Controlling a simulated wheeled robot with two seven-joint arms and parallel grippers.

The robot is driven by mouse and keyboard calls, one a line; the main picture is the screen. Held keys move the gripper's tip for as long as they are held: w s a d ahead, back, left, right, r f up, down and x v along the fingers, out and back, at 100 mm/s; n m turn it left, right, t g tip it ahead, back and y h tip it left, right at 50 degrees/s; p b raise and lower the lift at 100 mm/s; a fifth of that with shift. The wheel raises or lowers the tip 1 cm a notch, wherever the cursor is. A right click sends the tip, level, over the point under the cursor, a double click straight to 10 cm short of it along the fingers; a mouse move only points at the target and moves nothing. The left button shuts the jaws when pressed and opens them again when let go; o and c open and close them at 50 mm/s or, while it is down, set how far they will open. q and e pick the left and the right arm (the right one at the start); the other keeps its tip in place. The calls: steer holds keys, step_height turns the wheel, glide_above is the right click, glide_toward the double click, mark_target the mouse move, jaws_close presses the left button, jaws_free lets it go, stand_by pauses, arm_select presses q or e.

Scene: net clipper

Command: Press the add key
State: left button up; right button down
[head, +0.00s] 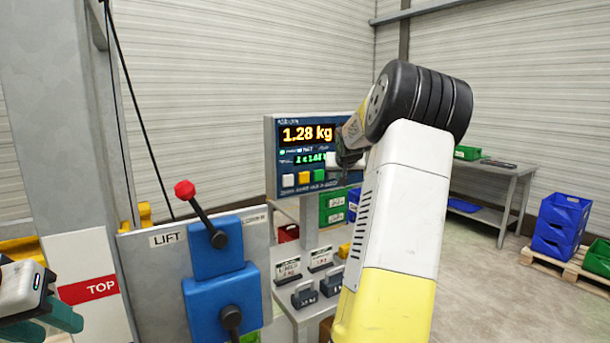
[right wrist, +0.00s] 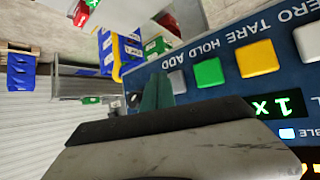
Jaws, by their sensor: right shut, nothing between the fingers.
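The scale's panel (head: 270,150) shows 1.28 kg in orange, with a row of keys below: white, yellow and green. The right wrist view shows the panel upside down, and the grey add key (right wrist: 178,82) lies under the label ADD, beside the green hold key (right wrist: 208,72). My right gripper (head: 348,158) is shut and empty in front of the panel's right side, hiding the add key in the head view. Its teal fingertips (right wrist: 157,92) appear close beside the add key; contact cannot be told. My left gripper (head: 55,318) is at the lower left, far from the panel, partly cut off.
A lift lever with a red knob (head: 185,190) and blue housings (head: 222,290) stand left of the panel. Weights (head: 304,294) sit on a shelf below. A grey table (head: 495,172) and stacked blue bins (head: 562,225) stand at the right.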

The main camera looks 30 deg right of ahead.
steer(key=shift+w, duration=0.1)
stand_by(0.7)
steer(key=shift+w, duration=0.35)
steer(key=shift+w, duration=0.4)
stand_by(0.6)
steer(key=shift+s, duration=0.85)
steer(key=s, duration=0.5)
steer(key=shift+d, duration=0.2)
